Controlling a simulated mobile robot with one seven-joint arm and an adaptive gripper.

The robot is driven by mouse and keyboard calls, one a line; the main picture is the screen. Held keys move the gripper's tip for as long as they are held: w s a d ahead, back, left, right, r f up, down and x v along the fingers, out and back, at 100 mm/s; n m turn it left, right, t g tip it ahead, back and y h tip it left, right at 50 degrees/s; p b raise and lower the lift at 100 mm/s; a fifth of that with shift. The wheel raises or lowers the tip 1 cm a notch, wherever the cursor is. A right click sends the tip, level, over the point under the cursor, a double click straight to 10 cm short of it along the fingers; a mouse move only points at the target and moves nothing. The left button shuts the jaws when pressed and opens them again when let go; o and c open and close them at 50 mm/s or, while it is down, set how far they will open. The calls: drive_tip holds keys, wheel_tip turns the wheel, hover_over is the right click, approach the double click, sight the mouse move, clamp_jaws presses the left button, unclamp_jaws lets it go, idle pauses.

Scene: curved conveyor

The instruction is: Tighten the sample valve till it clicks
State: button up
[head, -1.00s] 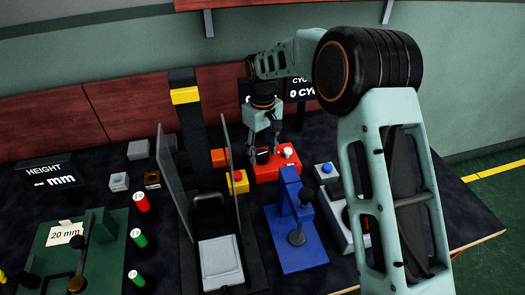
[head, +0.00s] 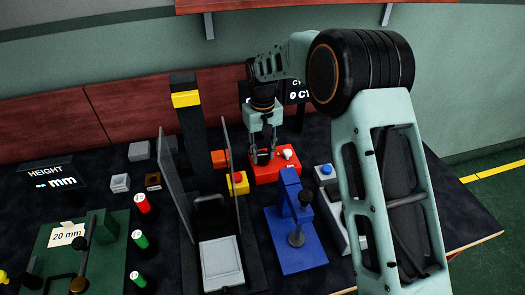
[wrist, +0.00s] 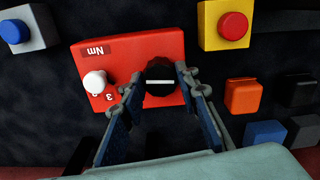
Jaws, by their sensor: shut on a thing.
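The sample valve appears to be the black round knob (wrist: 160,80) with a white line across its top. It sits on a red box (wrist: 95,68) marked "Nm", beside a white knob (wrist: 95,82). In the wrist view the white line lies about level. My gripper (wrist: 157,85) points down with a finger on each side of the black knob and is shut on it. In the head view my gripper (head: 263,157) is over the left part of the red box (head: 265,177). The fingers partly hide the knob there.
A blue press-like stand (head: 300,255) is in front of the red box. A tall dark frame with clear side panels (head: 172,185) stands to its left. A yellow box with a red button (wrist: 225,25) and an orange block (wrist: 243,96) are close by.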

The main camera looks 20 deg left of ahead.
sight(263, 155)
drive_tip(key=shift+m, duration=0.4)
drive_tip(key=o, duration=1.2)
drive_tip(key=shift+c, duration=0.2)
drive_tip(key=shift+r, duration=0.1)
wheel_tip(263, 155, up, 12)
